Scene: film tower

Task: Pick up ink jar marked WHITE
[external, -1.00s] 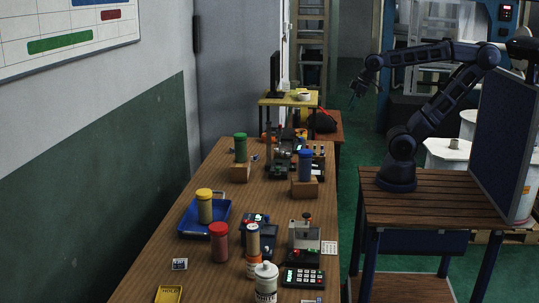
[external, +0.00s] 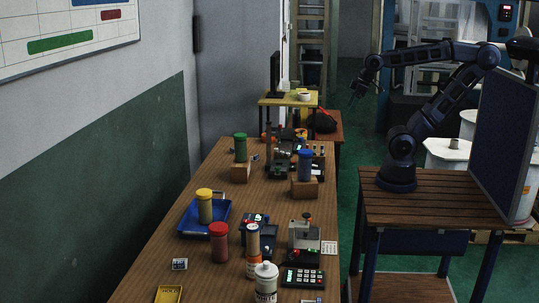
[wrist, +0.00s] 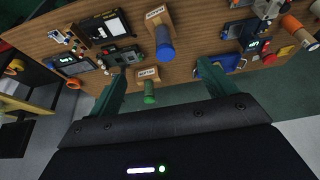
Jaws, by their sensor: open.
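The ink jar marked WHITE (external: 266,282) stands upright at the near end of the long wooden table in the external view. It has a white lid and a label partly readable as WHITE. I cannot pick it out surely in the wrist view. My gripper (external: 356,92) is raised in the air beyond the table's right edge, far from the jar. In the wrist view my gripper (wrist: 161,68) shows two fingers spread wide with nothing held between them.
An orange-labelled jar (external: 253,250), a red jar (external: 219,243) and a keypad device (external: 302,277) stand near the white jar. A yellow-lidded jar (external: 205,206) is in a blue tray (external: 184,230). Green (external: 240,149) and blue (external: 305,165) jars stand on wooden blocks.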

